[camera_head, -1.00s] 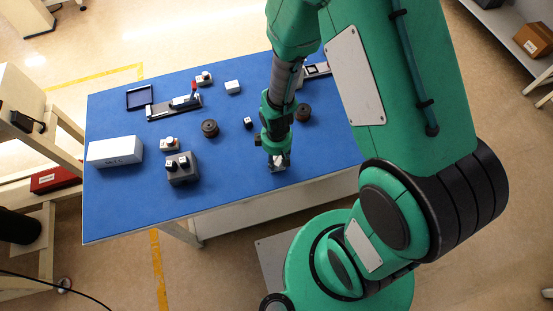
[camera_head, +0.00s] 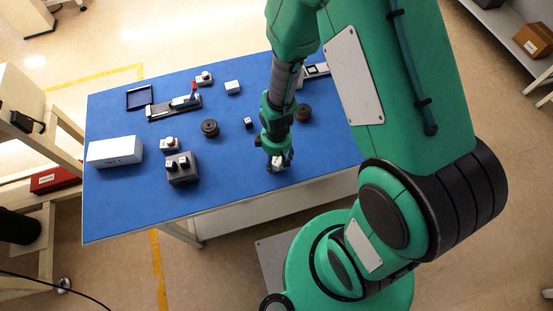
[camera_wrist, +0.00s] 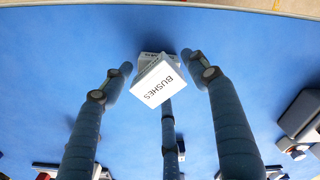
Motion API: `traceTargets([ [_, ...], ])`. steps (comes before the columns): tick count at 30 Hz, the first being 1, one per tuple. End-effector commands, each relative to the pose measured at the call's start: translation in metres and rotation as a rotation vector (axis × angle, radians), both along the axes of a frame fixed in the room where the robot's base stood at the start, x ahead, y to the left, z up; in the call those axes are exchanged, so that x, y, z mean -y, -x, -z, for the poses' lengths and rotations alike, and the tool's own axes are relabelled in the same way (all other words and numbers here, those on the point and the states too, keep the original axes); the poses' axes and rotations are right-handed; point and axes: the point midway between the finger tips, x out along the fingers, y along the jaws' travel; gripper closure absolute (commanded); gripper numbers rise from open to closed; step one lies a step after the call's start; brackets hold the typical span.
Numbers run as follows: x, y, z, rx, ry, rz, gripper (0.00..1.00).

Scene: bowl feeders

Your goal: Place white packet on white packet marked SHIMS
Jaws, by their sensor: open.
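In the wrist view a white packet marked BUSHES (camera_wrist: 160,84) lies between the spread fingers of my gripper (camera_wrist: 156,68). It sits skewed and looks tilted over another pale packet (camera_wrist: 148,57), which shows only at its far edge. The lower packet's print cannot be read, so I cannot tell whether it is marked SHIMS. In the head view my gripper (camera_head: 280,158) is low over the near edge of the blue table, with white packet surface (camera_head: 275,166) showing just under it. My gripper is open, its fingers beside the packet.
The blue table (camera_head: 220,185) is bare at front left. A long white box (camera_head: 114,152), a grey two-knob block (camera_head: 182,168) and a black round part (camera_head: 209,128) stand left of my gripper. Another black round part (camera_head: 303,113) stands behind it. A small white block (camera_head: 233,87) is farther back.

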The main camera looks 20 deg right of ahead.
Motion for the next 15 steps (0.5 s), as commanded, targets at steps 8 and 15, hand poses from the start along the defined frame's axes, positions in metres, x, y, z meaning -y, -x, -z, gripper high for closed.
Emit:
traceTargets([
  [8, 0.000, -0.001, -0.020, 0.002, -0.001, 0.000, 0.41],
  [15, 0.000, -0.001, -0.055, 0.004, -0.001, 0.000, 0.41],
])
